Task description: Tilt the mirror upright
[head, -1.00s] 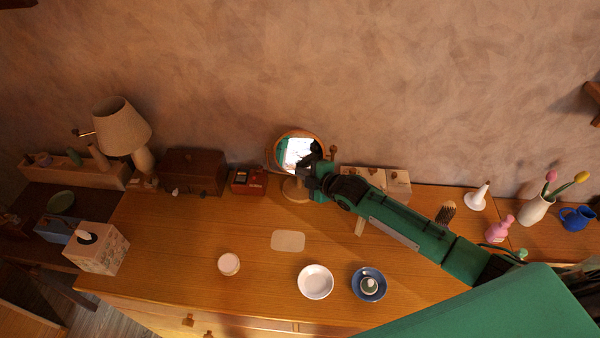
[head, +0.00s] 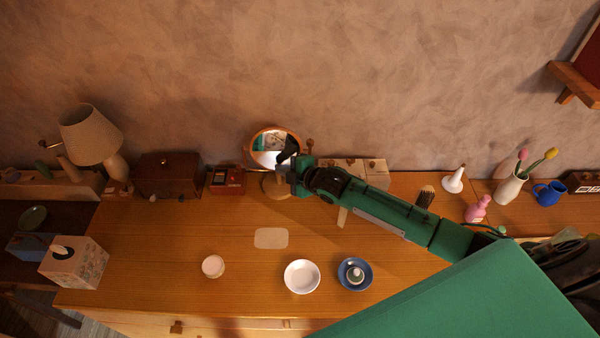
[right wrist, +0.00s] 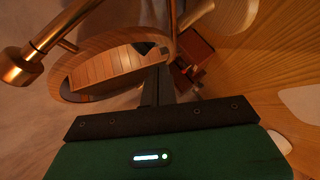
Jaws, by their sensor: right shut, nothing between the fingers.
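The round mirror (head: 264,144) in a wooden frame stands on a round wooden base (head: 270,188) at the back of the dresser, near the wall. Its face looks tilted back in the head view. My right gripper (head: 287,152) is shut and empty, with its dark fingers in front of the mirror's right part. In the right wrist view the shut fingers (right wrist: 158,84) overlap the lower edge of the mirror (right wrist: 108,68). I cannot tell if they touch it. A brass pivot knob (right wrist: 22,66) shows at left there. My left gripper is not in view.
A red box (head: 227,181) and a dark wooden chest (head: 168,175) stand left of the mirror. A pale box (head: 376,173) stands to the right, behind my arm. A white bowl (head: 301,276) and blue saucer (head: 355,281) sit in front. The dresser's middle is mostly clear.

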